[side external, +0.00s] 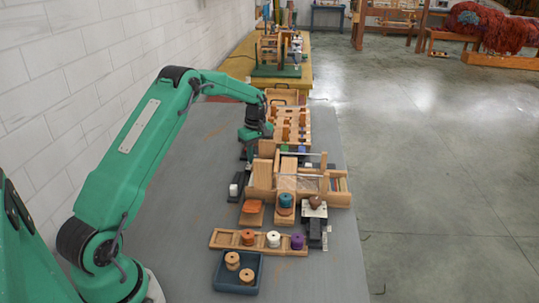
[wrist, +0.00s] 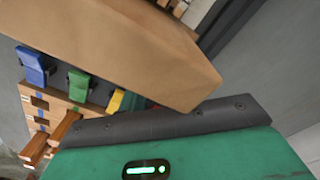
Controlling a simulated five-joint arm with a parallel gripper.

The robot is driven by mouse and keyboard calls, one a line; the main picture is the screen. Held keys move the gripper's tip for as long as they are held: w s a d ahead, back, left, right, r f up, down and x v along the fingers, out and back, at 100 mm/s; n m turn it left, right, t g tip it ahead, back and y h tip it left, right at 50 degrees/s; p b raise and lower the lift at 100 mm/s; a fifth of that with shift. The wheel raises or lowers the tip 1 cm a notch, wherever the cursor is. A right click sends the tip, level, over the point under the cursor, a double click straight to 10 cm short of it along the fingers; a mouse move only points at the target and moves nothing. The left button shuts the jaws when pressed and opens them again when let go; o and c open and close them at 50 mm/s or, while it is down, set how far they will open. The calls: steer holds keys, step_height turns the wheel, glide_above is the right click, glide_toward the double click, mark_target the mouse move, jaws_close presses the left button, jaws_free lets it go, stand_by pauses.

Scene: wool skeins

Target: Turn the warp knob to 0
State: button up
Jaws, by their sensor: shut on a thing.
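In the side external view my gripper (side external: 256,146) points down at the back left corner of the wooden loom-like frame (side external: 262,173). It is shut, and its fingertips and what lies between them are hidden there. The warp knob cannot be made out in either view; the spot under my gripper is covered by the gripper itself. In the wrist view the green gripper body with its dark edge fills the bottom, and a large plain wooden piece (wrist: 120,50) crosses the top close by. The jaws' contact is not visible there.
A peg rack (side external: 288,107) stands behind. Blue (wrist: 32,66) and green (wrist: 79,85) clips show in the wrist view. In front are a spool rack (side external: 219,238), a blue tray (side external: 237,289) and a blue spool (side external: 286,200). The grey table is clear at left.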

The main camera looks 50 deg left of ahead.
mark_target(256, 157)
steer(key=n, duration=0.4)
steer(key=shift+r+n, duration=0.1)
steer(key=shift+n, duration=0.2)
steer(key=shift+a, duration=0.1)
steer(key=o, duration=1)
steer(key=shift+c, duration=0.2)
steer(key=shift+r, duration=3.9)
